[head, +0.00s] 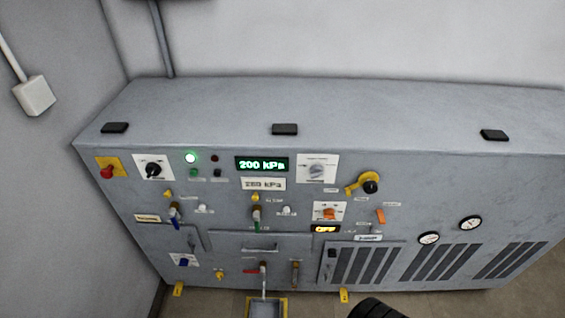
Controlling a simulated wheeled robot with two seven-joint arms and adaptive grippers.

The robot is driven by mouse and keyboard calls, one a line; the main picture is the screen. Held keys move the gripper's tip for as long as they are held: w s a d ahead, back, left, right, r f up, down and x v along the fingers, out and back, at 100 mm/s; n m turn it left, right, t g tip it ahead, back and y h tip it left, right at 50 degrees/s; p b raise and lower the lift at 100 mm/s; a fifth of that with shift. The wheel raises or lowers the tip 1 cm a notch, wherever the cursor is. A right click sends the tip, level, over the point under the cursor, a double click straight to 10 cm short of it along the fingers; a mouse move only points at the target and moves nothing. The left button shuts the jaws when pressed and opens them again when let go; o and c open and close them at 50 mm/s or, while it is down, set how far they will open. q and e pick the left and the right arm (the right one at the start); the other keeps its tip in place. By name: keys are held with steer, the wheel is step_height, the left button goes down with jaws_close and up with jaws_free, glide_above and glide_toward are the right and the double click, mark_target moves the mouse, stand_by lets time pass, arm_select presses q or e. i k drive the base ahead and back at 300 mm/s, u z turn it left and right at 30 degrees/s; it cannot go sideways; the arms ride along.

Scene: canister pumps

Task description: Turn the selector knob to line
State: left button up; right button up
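The grey panel (225,228) carries several rotary knobs, and the labels are too small to read. A black knob (153,170) sits on a white plate at the upper left. A grey knob (317,171) sits on a white plate with markings, right of the green 200 kPa display (261,164). An orange knob (329,213) sits on a smaller white plate below it. I cannot tell from the lettering which one is the selector or which mark reads line. Neither of my grippers shows in the head view, and nothing touches the knobs.
A red button (107,172) on yellow, a yellow lever with a black knob (370,186), and blue, green and red handled valves stick out from the panel. A small tray (267,308) stands below. A dark ribbed shape (375,308) is cut off at the bottom edge.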

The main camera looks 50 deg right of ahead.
mark_target(316, 171)
steer(key=z, duration=1.4)
